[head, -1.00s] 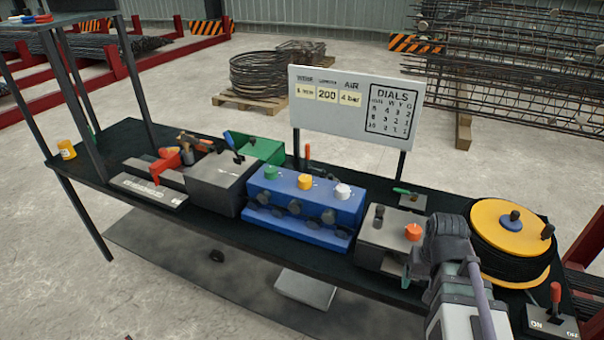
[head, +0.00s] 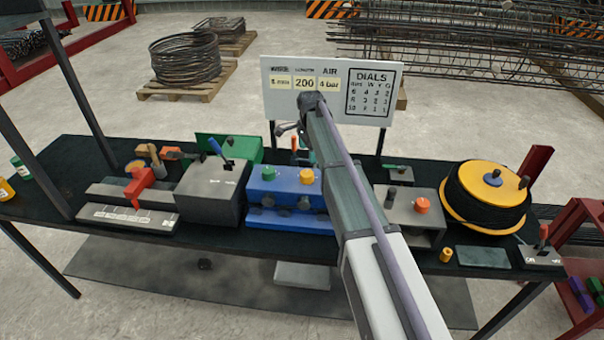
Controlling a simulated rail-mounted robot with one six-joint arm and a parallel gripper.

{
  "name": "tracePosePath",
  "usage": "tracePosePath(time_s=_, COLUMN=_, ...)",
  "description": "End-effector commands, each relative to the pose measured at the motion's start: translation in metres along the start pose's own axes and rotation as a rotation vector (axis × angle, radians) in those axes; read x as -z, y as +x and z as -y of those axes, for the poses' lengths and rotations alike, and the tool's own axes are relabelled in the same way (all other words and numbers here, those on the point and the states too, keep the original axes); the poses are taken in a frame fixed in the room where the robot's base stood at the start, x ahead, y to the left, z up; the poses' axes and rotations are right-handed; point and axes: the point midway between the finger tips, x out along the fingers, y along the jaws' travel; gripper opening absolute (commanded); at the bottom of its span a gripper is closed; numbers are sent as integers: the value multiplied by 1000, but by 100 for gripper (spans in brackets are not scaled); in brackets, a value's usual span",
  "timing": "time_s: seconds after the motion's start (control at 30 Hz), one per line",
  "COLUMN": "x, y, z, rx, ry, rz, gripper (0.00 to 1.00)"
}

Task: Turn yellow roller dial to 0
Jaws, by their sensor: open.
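The yellow roller dial (head: 306,176) sits on top of the blue roller unit (head: 262,200), right of a green dial (head: 268,174). The white dial seen earlier at its right is hidden behind my arm. The yellow dial's pointer is too small to read. My gripper (head: 288,129) is at the end of the raised arm, above and behind the blue unit, in front of the sign's lower left part. It is open, small in view and apart from the dial.
A white sign (head: 285,100) with settings and a dial table stands behind the bench (head: 130,238). A grey box (head: 212,192) stands left of the blue unit.

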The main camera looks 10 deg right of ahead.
Motion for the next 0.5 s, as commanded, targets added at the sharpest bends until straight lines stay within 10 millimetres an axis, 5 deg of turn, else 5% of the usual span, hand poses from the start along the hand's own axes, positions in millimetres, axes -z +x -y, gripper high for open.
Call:
tracePosePath(time_s=0.17, x=-1, y=23, z=0, rx=0, ry=-3, rz=0, gripper=79)
tracePosePath(time_s=0.5, x=-1, y=100, z=0, rx=-1, ry=-5, rz=-1, gripper=79)
